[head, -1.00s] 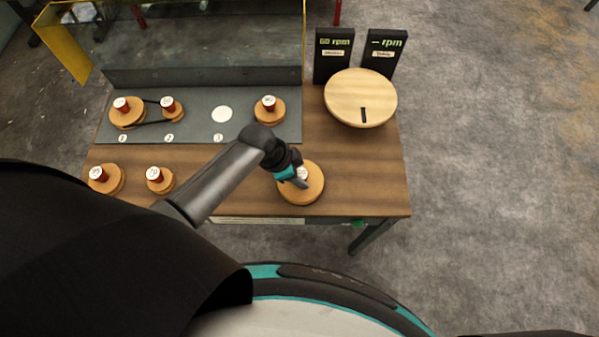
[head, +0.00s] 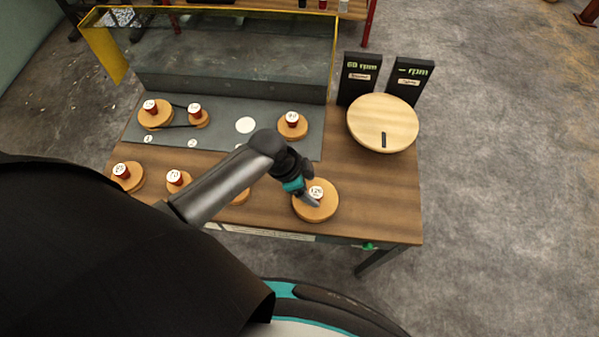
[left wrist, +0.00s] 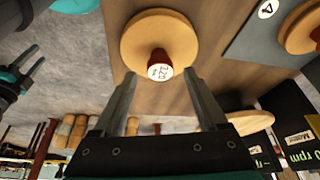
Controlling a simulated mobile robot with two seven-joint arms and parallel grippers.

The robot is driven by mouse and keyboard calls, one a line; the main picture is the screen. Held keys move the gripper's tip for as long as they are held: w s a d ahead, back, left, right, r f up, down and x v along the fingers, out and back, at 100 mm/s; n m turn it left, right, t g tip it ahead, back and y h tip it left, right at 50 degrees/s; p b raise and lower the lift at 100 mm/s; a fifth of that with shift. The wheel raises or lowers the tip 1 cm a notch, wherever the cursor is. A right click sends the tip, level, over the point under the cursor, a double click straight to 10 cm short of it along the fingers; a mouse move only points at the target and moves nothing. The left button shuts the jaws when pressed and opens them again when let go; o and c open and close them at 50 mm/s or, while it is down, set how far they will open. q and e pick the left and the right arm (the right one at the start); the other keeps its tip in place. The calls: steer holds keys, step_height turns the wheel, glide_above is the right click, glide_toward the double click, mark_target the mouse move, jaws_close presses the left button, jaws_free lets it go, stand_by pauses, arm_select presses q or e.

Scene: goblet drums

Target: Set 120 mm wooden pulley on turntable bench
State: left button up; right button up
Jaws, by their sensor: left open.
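The turntable (head: 383,122), a round pale wooden plate with a dark slot mark, is at the bench's back right. My right gripper seems to show at the left wrist view's left edge (left wrist: 25,72).
Two dark rpm displays (head: 360,75) stand behind the turntable. A grey plate (head: 220,130) holds several pulleys, two joined by a belt, and a white disc spot. A clear guard (head: 210,50) stands behind. Smaller pulleys (head: 128,178) line the front left. Bench wood before the turntable is clear.

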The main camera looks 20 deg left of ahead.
arm_select(q)
steer(key=p+v, duration=0.1)
steer(key=v, duration=0.7)
steer(key=shift+s, duration=0.1)
